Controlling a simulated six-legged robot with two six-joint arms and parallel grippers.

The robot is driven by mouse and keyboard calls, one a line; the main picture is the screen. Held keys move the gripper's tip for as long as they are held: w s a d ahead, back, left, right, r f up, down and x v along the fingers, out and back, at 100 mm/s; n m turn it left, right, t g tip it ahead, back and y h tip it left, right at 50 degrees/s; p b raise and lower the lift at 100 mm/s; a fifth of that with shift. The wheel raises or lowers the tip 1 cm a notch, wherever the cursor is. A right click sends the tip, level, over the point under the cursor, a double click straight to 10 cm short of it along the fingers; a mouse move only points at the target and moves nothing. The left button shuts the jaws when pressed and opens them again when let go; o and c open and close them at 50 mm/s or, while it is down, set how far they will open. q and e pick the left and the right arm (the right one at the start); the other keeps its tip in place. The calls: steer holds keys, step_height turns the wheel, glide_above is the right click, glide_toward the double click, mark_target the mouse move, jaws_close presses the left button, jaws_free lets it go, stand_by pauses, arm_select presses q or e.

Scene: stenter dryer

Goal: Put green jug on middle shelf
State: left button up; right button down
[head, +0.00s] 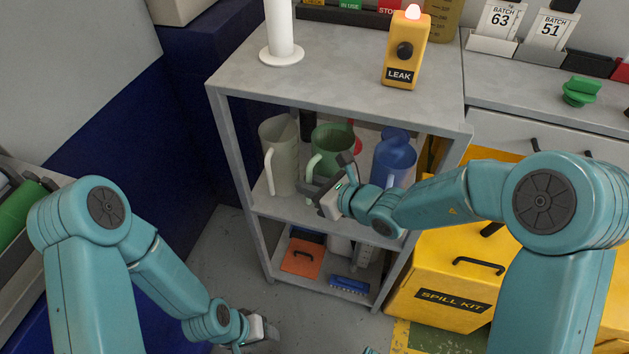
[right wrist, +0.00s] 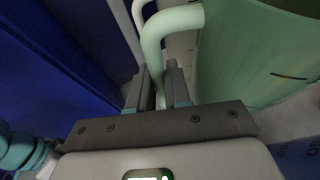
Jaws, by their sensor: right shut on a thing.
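The green jug (head: 335,145) is upright inside the grey rack, between a pale jug (head: 281,160) and a blue jug (head: 393,160). My right gripper (head: 322,188) reaches in from the front and is shut on the green jug's handle. In the right wrist view the pale green handle (right wrist: 158,40) runs down between the two fingers, with the green jug's body (right wrist: 250,60) to the right. The middle shelf (head: 272,206) lies beneath the jugs; I cannot tell whether the green jug touches it. My left gripper (head: 262,333) is low at the bottom edge, its jaws unclear.
The rack top (head: 335,62) carries a yellow leak device (head: 407,55) and a white post (head: 280,35). The bottom shelf holds an orange item (head: 303,256) and a blue brush (head: 349,285). A yellow spill kit box (head: 445,275) stands right of the rack.

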steer(key=w+f, duration=0.2)
steer(key=f, duration=0.1)
steer(key=shift+w+d+f+b, duration=0.2)
steer(key=shift+w+d+b, duration=0.1)
steer(key=shift+d, duration=0.1)
